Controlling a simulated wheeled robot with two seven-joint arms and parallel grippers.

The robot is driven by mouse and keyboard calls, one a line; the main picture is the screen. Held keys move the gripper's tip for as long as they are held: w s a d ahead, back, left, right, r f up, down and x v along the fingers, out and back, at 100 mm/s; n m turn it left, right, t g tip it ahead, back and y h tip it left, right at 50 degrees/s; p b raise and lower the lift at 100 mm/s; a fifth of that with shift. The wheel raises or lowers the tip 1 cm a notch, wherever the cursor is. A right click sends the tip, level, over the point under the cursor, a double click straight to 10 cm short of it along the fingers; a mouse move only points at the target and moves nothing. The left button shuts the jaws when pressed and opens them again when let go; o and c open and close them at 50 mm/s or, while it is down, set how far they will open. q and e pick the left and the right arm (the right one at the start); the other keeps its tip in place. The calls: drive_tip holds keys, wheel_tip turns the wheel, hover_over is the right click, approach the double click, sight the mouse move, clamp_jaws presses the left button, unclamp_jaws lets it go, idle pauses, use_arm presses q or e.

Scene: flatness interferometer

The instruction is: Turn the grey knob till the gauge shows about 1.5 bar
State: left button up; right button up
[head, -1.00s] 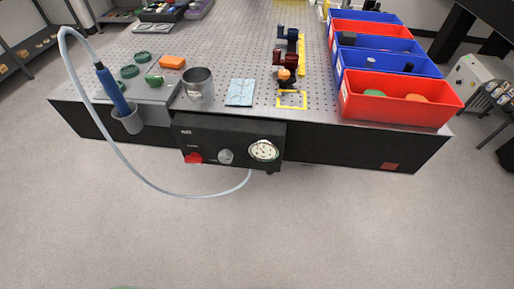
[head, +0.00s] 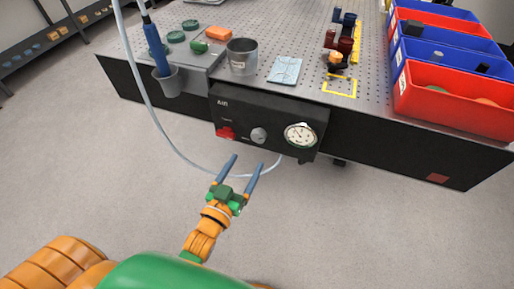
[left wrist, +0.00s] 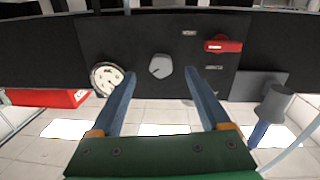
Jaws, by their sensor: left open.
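The grey knob (head: 259,135) is on the front of the black air panel (head: 232,116), between a red switch (head: 226,132) and the round white gauge (head: 300,135). The gauge's needle shows, but its figures are too small to read. My left gripper (head: 249,160) is open and empty, in front of and below the knob in the head view. In the left wrist view the knob (left wrist: 160,66) appears between the two blue fingers, beyond their tips, with the gauge (left wrist: 106,78) to the left and the red switch (left wrist: 222,44) to the right. My right gripper is not in view.
The panel hangs under the front edge of a perforated table (head: 300,50). A pale hose (head: 150,110) loops below the panel, near my fingers. A blue tool stands in a grey holder (head: 168,84). Red and blue bins (head: 450,98) stand at the right.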

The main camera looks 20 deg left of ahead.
sight(257, 139)
use_arm(q)
drive_tip(key=w, duration=0.4)
drive_tip(key=w+r, duration=0.1)
drive_tip(key=w, duration=0.2)
drive_tip(key=shift+w+d+r, duration=0.1)
drive_tip(key=shift+d, duration=0.2)
clamp_jaws()
drive_tip(key=shift+r+m+p, duration=0.15)
drive_tip(key=shift+m+p, duration=0.35)
unclamp_jaws()
